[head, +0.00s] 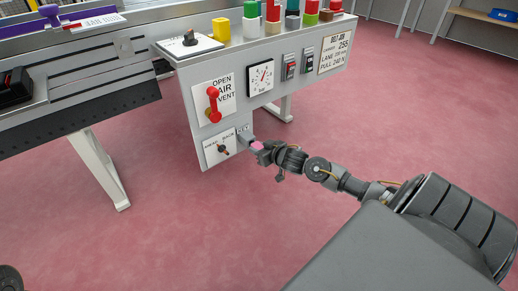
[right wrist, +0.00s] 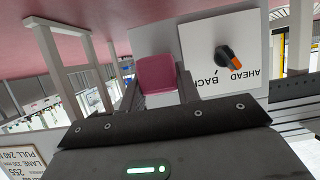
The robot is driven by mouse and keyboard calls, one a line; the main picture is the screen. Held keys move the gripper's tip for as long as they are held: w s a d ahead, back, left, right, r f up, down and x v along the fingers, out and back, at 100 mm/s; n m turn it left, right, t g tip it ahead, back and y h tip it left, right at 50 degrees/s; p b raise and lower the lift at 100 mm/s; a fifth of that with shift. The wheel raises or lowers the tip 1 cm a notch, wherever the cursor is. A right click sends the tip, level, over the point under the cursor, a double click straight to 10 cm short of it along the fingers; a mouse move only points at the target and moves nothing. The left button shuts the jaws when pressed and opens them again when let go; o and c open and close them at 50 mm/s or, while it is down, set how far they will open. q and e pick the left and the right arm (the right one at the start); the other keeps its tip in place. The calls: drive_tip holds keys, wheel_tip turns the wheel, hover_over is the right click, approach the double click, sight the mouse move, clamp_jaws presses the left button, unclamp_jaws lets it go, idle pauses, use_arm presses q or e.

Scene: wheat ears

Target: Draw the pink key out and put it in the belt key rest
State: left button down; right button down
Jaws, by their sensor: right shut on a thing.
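The pink key (head: 257,146) is a small pink block at the lower right edge of the grey control panel (head: 212,150). In the right wrist view the pink key (right wrist: 155,74) stands up between the fingers. My right gripper (head: 260,152) is shut on it, close beside a small grey block (head: 244,137) on the panel. I cannot tell whether the key is still in a lock, as the fingers hide its lower part. I cannot clearly make out the belt key rest.
An AHEAD/BACK knob (head: 222,149) sits just left of the gripper, with a red air handle (head: 213,103) above. A gauge (head: 260,78) and switches line the panel. The belt frame (head: 75,70) is at left. Open red floor lies at right.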

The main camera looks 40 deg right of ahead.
drive_tip(key=s+p, duration=0.5)
drive_tip(key=s, duration=0.2)
idle(0.5)
